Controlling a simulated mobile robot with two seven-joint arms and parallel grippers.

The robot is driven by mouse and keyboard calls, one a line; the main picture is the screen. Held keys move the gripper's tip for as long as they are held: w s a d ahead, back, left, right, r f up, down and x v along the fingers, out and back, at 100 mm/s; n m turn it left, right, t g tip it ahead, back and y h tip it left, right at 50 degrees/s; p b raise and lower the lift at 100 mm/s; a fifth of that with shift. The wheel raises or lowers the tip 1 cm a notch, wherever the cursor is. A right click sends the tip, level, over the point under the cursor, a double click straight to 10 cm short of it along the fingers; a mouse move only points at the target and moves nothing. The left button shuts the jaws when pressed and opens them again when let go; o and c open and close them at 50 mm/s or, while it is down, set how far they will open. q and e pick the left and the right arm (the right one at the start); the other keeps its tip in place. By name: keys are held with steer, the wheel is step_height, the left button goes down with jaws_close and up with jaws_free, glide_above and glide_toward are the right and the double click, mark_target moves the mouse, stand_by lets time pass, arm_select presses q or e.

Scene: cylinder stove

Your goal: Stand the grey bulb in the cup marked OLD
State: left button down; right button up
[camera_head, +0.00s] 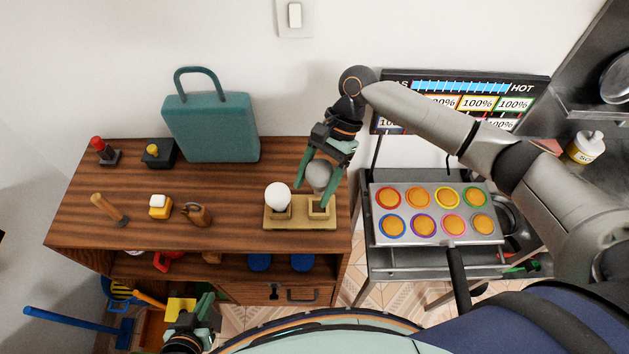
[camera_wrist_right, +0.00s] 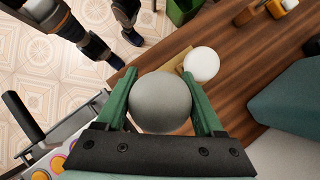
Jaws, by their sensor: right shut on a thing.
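The grey bulb (camera_head: 319,175) is between the green fingers of my right gripper (camera_head: 316,196), which is shut on it. The bulb also shows in the right wrist view (camera_wrist_right: 160,101), with a finger against each side. It is over or in the right cup (camera_head: 319,210) of a tan holder (camera_head: 287,227); its lower end is hidden, so I cannot tell if it is seated. A white bulb (camera_head: 278,196) stands in the left cup (camera_head: 281,212). No OLD marking is readable. My left gripper (camera_head: 201,314) is low at the front left, its jaw opening unclear.
The wooden cabinet top (camera_head: 230,235) also bears a teal case (camera_head: 210,128), a brown pot-like thing (camera_head: 197,214), a yellow-and-white block (camera_head: 159,206) and a wooden-handled tool (camera_head: 109,208). A stove with a tray of orange discs (camera_head: 437,213) stands to the right.

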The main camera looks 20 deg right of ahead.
mark_target(316, 194)
steer(key=shift+f+b, duration=0.7)
steer(key=shift+f, duration=1.95)
steer(key=shift+p, duration=0.6)
steer(key=shift+f, duration=1.6)
steer(key=o, duration=1.4)
steer(key=v, duration=1.2)
steer(key=shift+w+d+r+b, duration=0.1)
steer(key=shift+d+r+b, duration=0.05)
steer(key=shift+b, duration=0.15)
